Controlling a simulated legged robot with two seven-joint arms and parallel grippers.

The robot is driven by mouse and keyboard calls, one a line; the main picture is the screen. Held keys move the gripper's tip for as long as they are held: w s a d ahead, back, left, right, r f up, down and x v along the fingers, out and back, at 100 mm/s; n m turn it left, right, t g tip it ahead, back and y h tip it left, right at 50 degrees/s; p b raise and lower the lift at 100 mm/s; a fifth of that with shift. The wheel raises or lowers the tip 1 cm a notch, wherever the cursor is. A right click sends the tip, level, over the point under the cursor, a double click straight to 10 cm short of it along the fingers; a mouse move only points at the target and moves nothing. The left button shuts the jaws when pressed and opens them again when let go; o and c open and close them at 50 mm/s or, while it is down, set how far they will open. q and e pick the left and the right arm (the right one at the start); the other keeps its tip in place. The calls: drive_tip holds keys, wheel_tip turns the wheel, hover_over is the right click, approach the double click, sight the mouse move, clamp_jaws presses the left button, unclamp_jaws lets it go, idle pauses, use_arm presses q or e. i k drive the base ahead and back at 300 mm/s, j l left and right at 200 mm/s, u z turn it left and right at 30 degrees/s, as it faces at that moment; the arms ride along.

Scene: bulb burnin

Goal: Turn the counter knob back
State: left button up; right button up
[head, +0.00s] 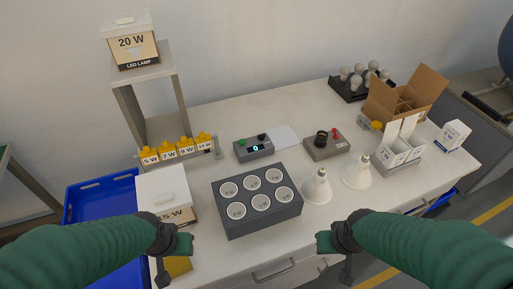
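A small dark grey box with a lit blue-green display (256,148), which looks like the counter, stands on the table behind the socket block. A green button sits at its left and a small black knob (262,137) at its right; the knob's setting is too small to read. My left gripper (184,243) is at the table's front left, in front of the white box and well short of the counter. My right gripper (323,242) is at the front edge, right of the socket block. Both are apart from the knob, and their finger openings cannot be made out.
A dark block with several round sockets (232,219) stands between my grippers and the counter. Right of the counter is a grey box (318,151) with a large black knob and red button. Two white reflector bulbs (317,190) stand nearby. A white box (163,185) is at left.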

sight(261, 137)
drive_tip(key=i+l, duration=0.1)
drive_tip(key=l, duration=0.7)
drive_tip(key=l+u, duration=0.2)
drive_tip(key=u, duration=0.25)
drive_tip(key=l+u, duration=0.2)
drive_tip(key=u, duration=0.2)
drive_tip(key=l+u, duration=0.25)
drive_tip(key=u, duration=0.2)
drive_tip(key=l+u, duration=0.2)
drive_tip(key=u, duration=0.2)
